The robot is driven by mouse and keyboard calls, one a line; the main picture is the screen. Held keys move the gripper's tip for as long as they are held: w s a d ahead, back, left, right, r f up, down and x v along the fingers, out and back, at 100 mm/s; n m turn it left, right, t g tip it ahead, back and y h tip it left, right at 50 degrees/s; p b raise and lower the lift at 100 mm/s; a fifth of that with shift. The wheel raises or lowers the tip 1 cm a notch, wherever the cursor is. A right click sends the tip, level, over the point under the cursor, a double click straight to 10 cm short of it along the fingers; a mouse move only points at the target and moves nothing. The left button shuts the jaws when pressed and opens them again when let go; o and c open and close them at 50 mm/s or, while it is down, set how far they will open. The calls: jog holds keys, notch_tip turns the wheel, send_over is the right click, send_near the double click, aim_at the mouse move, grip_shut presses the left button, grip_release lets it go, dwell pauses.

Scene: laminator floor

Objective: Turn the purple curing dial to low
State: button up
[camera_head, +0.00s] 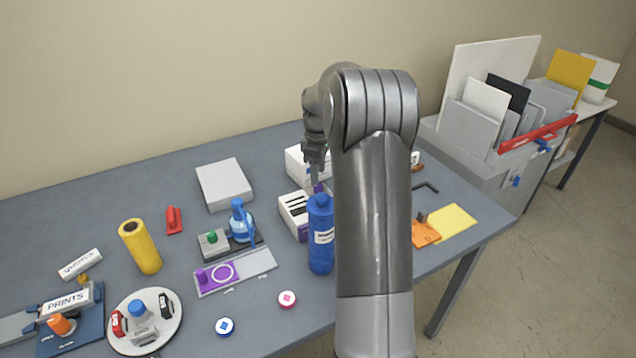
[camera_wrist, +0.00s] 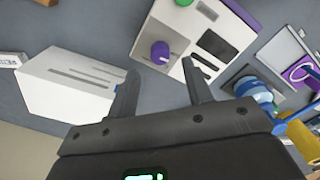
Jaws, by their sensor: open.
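The purple curing dial (camera_wrist: 160,52) is a round knob with a pale mark, on the face of a white machine (camera_wrist: 199,22) with dark panels, a green part and a purple side. My gripper (camera_wrist: 160,69) is open, and its fingertips point toward the dial, one to each side of it in the wrist view. Whether they touch the dial cannot be told. In the head view the white machine (camera_head: 291,207) is partly hidden behind a blue bottle (camera_head: 321,246), and my gripper (camera_head: 316,178) hangs over its far right side. The dial's setting labels are not legible.
A second white box (camera_wrist: 68,83) with slots stands beside the machine. Orange and yellow sheets (camera_head: 452,220) lie right of my arm.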

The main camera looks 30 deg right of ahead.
aim_at(318, 188)
jog(key=shift+f, duration=2.35)
jog(key=c, duration=1)
jog(key=shift+m, duration=0.4)
jog(key=m, duration=0.4)
jog(key=shift+m, duration=0.4)
jog(key=m, duration=0.6)
